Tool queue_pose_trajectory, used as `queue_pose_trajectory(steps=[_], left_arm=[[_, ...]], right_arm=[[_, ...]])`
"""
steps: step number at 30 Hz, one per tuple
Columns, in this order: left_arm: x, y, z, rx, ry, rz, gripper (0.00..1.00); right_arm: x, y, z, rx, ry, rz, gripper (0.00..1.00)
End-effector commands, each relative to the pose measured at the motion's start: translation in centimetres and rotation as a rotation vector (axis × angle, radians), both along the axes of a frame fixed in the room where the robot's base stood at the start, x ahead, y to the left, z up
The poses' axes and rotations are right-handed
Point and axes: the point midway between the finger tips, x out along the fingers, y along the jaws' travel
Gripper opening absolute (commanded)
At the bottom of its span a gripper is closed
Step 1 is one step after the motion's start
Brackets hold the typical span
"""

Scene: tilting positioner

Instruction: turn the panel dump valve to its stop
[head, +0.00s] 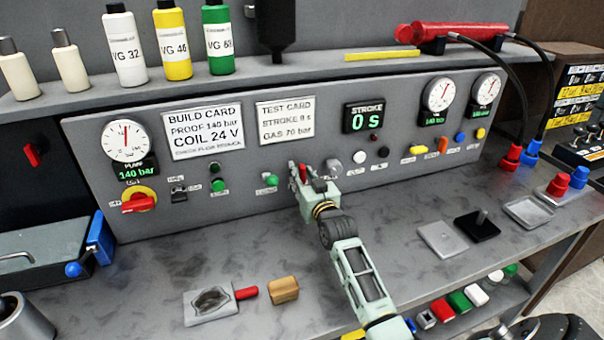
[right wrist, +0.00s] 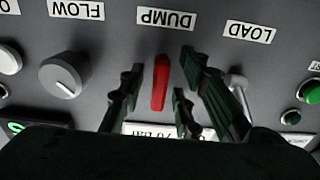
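The dump valve shows as a red lever (right wrist: 160,82) beside the DUMP label (right wrist: 165,18) in the right wrist view, where the panel appears upside down. The lever stands nearly upright in that picture. My right gripper (right wrist: 162,66) is open, with its fingers on either side of the lever and visible gaps to it. In the head view, my right gripper (head: 303,171) is at the middle of the panel's lower part and partly hides the valve there. My left gripper is not in view.
On the panel (head: 330,140), the FLOW knob (right wrist: 64,75) and a metal toggle (right wrist: 238,85) by the LOAD label flank the lever. A red rotary switch (head: 138,203) is at the far left.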

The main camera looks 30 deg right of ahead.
Motion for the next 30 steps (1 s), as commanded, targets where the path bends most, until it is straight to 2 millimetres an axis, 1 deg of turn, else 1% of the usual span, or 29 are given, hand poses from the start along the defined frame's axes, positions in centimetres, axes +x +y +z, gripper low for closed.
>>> queue_pose_trajectory(steps=[3,11,21,30], left_arm=[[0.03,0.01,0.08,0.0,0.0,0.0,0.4],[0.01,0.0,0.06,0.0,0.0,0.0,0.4],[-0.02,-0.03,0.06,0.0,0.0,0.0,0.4],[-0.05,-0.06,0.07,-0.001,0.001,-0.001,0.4]], right_arm=[[0.47,-0.13,0.05,0.0,0.0,0.0,0.3],[0.53,-0.16,0.0,-0.001,0.0,0.0,0.3],[0.51,-0.16,0.0,0.0,0.0,0.0,0.01],[0.51,-0.15,0.01,0.003,-0.001,0.0,0.0]])
